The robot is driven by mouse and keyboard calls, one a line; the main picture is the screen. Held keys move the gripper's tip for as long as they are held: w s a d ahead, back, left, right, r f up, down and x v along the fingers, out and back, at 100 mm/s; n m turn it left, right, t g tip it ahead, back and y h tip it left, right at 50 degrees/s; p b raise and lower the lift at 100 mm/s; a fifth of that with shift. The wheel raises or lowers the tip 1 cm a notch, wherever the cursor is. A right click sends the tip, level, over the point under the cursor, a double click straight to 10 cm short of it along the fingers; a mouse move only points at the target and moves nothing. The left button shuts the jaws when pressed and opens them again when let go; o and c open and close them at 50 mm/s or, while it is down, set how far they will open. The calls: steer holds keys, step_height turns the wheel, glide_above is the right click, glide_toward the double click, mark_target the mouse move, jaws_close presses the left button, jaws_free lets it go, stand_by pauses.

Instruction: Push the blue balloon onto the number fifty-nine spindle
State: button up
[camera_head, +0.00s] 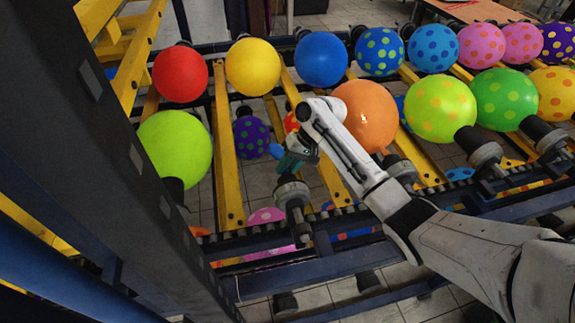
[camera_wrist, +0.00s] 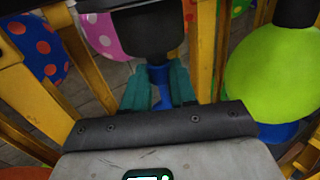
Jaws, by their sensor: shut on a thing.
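A limp blue balloon (camera_head: 276,151) shows at my gripper (camera_head: 290,158), at the centre of the head view. In the wrist view my gripper (camera_wrist: 158,90) has its teal fingers shut on the blue balloon (camera_wrist: 160,88). A dark spindle (camera_wrist: 145,35) without an inflated balloon is straight ahead there, its end close to or touching the blue balloon. In the head view this spindle (camera_head: 291,193) is just below my gripper, on the front rail. I cannot tell if the balloon's neck is around the spindle. No number is readable.
An inflated orange balloon (camera_head: 367,116) sits right beside my wrist, partly behind it. A lime balloon (camera_head: 174,149) is on the left; it also shows in the wrist view (camera_wrist: 275,75). Yellow bars (camera_head: 228,150) run between the spindles. Several inflated balloons line the back row.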

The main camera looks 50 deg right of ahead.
steer(key=shift+s+a+p, duration=0.15)
steer(key=shift+s+p, duration=0.05)
steer(key=shift+p, duration=0.15)
stand_by(0.4)
steer(key=o, duration=0.9)
steer(key=p+v, duration=0.1)
steer(key=v, duration=0.8)
stand_by(0.5)
